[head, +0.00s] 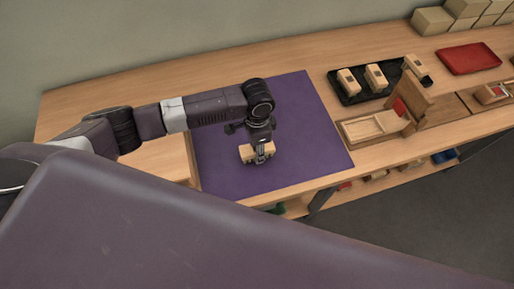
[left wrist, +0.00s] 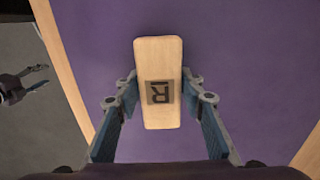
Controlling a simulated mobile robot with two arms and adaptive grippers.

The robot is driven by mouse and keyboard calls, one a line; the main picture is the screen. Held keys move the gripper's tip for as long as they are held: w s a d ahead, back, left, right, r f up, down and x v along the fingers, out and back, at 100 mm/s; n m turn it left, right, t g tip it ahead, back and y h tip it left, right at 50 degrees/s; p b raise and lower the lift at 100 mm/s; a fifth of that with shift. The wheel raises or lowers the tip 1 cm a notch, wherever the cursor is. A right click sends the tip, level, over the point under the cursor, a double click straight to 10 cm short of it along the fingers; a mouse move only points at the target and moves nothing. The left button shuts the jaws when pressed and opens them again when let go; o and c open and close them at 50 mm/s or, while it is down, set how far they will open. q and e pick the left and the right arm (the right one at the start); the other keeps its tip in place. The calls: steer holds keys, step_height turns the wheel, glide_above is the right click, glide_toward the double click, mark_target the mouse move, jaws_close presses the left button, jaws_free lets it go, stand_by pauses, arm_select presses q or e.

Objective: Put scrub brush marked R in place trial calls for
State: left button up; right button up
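The scrub brush (left wrist: 158,60) is a pale wooden block with a dark framed letter R on its upward face. It also shows in the head view (head: 246,152), over the purple mat (head: 315,140). My left gripper (left wrist: 159,77) has a fingertip against each long side of the brush and appears shut on it; bristles on its underside are hidden. I cannot tell for sure how high it is above the mat. What looks like my right gripper (left wrist: 42,76) shows at the left of the left wrist view, over the floor, its fingers apart and empty.
Right of the mat, a black tray (head: 376,96) holds several wooden blocks. In front stand a wooden fixture (head: 369,127) with an upright board (head: 411,91) and a red piece. A red tray (head: 468,58) and stacked boxes (head: 432,20) lie farther right. A lower shelf (head: 405,178) holds small items.

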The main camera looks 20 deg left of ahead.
arm_select(q)
steer(key=shift+o, duration=1.1)
steer(key=shift+r, duration=0.15)
step_height(320, 180, up, 12)
steer(key=b, duration=0.1)
